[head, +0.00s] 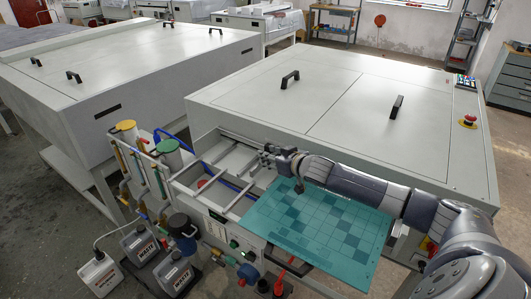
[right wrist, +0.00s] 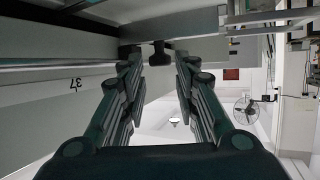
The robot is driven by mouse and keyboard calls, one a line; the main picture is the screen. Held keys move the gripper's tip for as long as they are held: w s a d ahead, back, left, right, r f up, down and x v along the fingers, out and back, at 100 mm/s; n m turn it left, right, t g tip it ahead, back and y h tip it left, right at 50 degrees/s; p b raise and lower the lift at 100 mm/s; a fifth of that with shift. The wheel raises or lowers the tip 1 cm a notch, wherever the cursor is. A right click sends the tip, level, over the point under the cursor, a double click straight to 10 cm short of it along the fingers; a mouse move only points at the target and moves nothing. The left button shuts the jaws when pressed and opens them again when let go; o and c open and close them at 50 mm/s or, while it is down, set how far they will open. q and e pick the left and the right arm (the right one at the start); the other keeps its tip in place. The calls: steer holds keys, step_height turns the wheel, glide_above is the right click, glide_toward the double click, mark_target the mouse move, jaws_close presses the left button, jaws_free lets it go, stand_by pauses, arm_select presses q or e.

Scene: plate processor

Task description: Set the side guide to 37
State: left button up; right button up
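My right gripper (head: 268,156) is at the front edge of the nearer plate processor, by the open feed frame and its rail (head: 238,139). In the right wrist view the gripper (right wrist: 158,72) is open, with a finger on each side of a small dark knob (right wrist: 160,53). The knob hangs in view below a grey bar (right wrist: 190,22), just beyond the fingertips; contact is not clear. The mark 37 (right wrist: 76,86) shows upside down on a grey surface to the left. In the head view the gripper hides the knob. My left gripper is not in view.
A teal chequered plate (head: 318,228) lies on the feed table beneath my right arm. Hoses and bottles (head: 137,243) stand at the lower left. A red emergency button (head: 468,121) sits on the machine's right corner. The machine lid (head: 330,95) is clear.

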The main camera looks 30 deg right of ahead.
steer(key=shift+x, duration=1.55)
steer(key=shift+p, duration=0.3)
jaws_close()
